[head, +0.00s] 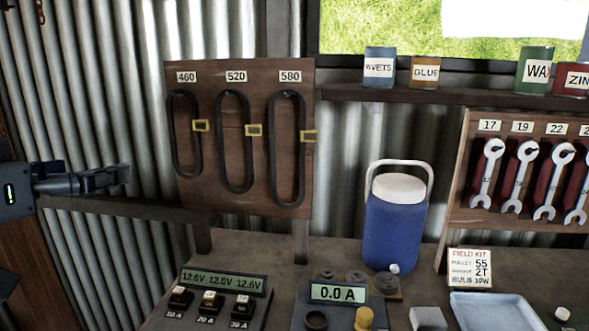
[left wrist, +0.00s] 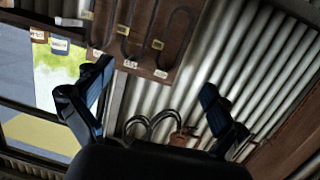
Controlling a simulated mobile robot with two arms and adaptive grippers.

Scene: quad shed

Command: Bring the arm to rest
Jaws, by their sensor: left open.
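My left gripper (head: 118,178) comes in from the left edge in the head view, at mid-height. It is in front of the corrugated wall and left of the belt board (head: 215,100), apart from it. In the left wrist view its two dark fingers stand wide apart with nothing between them (left wrist: 156,80). The belt board also shows there, upside down, beyond the fingers (left wrist: 165,73). My right gripper is in neither view.
The bench below holds a voltage display (head: 222,281), an ammeter panel (head: 338,294), a blue cooler (head: 395,225), a field kit card (head: 469,268) and a pale blue tray (head: 495,312). A wrench board (head: 480,215) hangs right. Cans stand on the shelf (head: 455,96).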

